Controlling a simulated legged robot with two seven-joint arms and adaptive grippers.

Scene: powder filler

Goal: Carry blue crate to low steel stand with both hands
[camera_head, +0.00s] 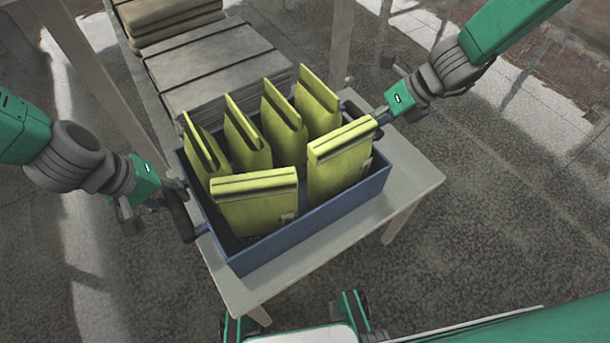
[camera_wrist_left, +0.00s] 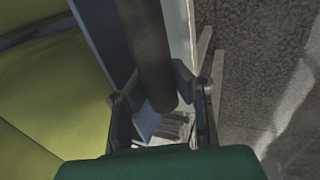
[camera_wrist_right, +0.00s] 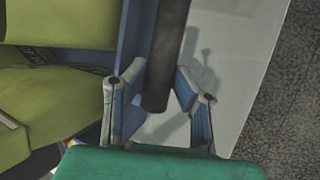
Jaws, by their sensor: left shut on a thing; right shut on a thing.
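The blue crate (camera_head: 310,222) holds several upright yellow-green bags (camera_head: 258,205). It is over the top of a low pale grey stand (camera_head: 408,186); I cannot tell whether it rests on it or hangs just above. My left gripper (camera_head: 178,203) is shut on the dark handle at the crate's left end; the handle (camera_wrist_left: 150,50) also shows between the fingers in the left wrist view. My right gripper (camera_head: 378,119) is shut on the handle at the right end, and that handle (camera_wrist_right: 165,55) shows in the right wrist view. The fingertips are partly hidden in the head view.
A line of grey slabs or panels (camera_head: 215,68) runs back behind the crate, between pale posts (camera_head: 341,45). The floor (camera_head: 500,190) to the right is clear. My own base shows at the bottom edge.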

